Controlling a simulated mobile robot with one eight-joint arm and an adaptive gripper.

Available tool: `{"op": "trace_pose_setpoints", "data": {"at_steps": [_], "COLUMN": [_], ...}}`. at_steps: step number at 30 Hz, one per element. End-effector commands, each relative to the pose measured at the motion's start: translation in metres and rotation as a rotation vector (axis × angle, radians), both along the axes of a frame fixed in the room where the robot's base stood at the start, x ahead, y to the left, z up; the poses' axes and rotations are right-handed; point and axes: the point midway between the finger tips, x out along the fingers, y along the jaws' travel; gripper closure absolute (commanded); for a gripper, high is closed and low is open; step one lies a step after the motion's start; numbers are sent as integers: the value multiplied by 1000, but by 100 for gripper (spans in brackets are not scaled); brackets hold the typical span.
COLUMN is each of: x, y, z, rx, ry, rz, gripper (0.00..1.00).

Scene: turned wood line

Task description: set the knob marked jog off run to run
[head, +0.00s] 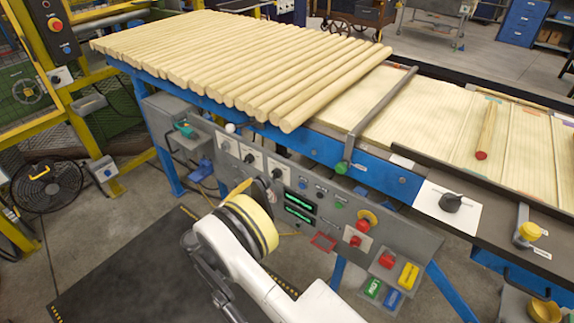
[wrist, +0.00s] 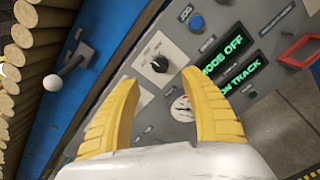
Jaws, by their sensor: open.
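A black rotary knob (wrist: 159,64) on a white plate shows in the wrist view, just beyond my fingertips. Its printed labels are too small to read, so I cannot confirm the jog, off and run marks or its exact setting. A green display (wrist: 222,57) beside it reads "MODE OFF". My gripper (wrist: 160,77) is open and empty, its yellow fingers spread on either side of the knob in the picture, seemingly short of it. In the head view, similar knobs on white plates (head: 250,158) sit along the grey panel, and my arm hides part of the panel.
A white-balled lever (wrist: 54,83) stands left of the knob in the wrist view. Wooden rods (head: 230,65) lie above the panel.

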Motion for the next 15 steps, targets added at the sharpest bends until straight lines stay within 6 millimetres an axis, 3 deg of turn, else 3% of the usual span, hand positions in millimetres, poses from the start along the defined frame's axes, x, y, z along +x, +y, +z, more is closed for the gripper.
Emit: {"op": "trace_pose_setpoints", "data": {"at_steps": [5, 15], "x": [15, 67], "y": [-13, -54], "z": [-3, -3], "rx": [-1, 0], "ry": [0, 0], "rz": [-3, -3], "gripper": [47, 47]}}
